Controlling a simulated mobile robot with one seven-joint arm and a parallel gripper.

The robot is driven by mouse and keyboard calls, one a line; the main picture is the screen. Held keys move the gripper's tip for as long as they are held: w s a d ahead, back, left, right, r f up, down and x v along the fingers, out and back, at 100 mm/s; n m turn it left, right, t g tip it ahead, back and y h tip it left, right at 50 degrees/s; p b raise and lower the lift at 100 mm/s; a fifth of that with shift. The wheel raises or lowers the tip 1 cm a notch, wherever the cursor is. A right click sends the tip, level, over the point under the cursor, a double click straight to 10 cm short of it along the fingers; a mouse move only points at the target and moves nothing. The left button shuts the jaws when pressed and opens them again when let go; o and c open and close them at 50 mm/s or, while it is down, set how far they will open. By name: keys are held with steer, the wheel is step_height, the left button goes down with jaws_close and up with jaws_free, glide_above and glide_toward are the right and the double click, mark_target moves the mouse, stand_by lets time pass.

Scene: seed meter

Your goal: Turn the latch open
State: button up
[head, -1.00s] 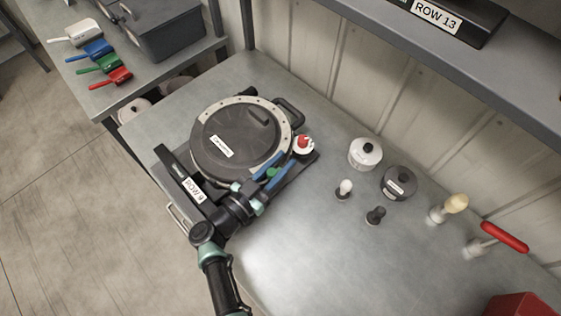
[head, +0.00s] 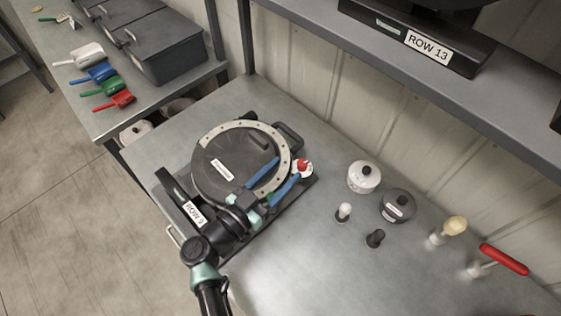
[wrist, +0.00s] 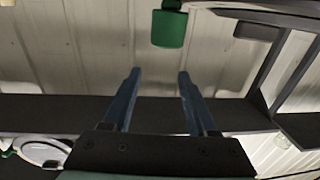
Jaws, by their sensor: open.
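The seed meter (head: 215,160), with a round dark lid inside a pale drilled ring, sits on the bench. A green part (head: 270,197) shows at its lower right edge, mostly hidden by my gripper; it may be the latch. My gripper (head: 287,168) is open, its two blue fingers over the meter's lower right side, pointing toward the red-topped knob (head: 303,167). Nothing is between the fingers. In the wrist view, my gripper (wrist: 159,72) is also empty, and a green knob-like part (wrist: 170,28) is beyond the fingertips, apart from them.
A white lidded pot (head: 363,177), a dark pot (head: 397,205) and small knobs stand to the right, near a red-handled tool (head: 503,259). A shelf (head: 450,85) overhangs the back. Scoops and dark bins (head: 160,45) lie on the left bench. The front of the bench is clear.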

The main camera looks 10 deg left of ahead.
steer(key=shift+r, duration=2)
steer(key=n+t+y+b, duration=0.2)
steer(key=n+y+b, duration=0.2)
steer(key=y+b, duration=0.1)
glide_toward(274, 193)
steer(key=w, duration=0.4)
steer(key=w+d+p, duration=0.1)
steer(key=w, duration=0.3)
steer(key=w+d, duration=0.1)
steer(key=w, duration=0.3)
steer(key=shift+f+p, duration=0.35)
steer(key=shift+p, duration=0.05)
jaws_close()
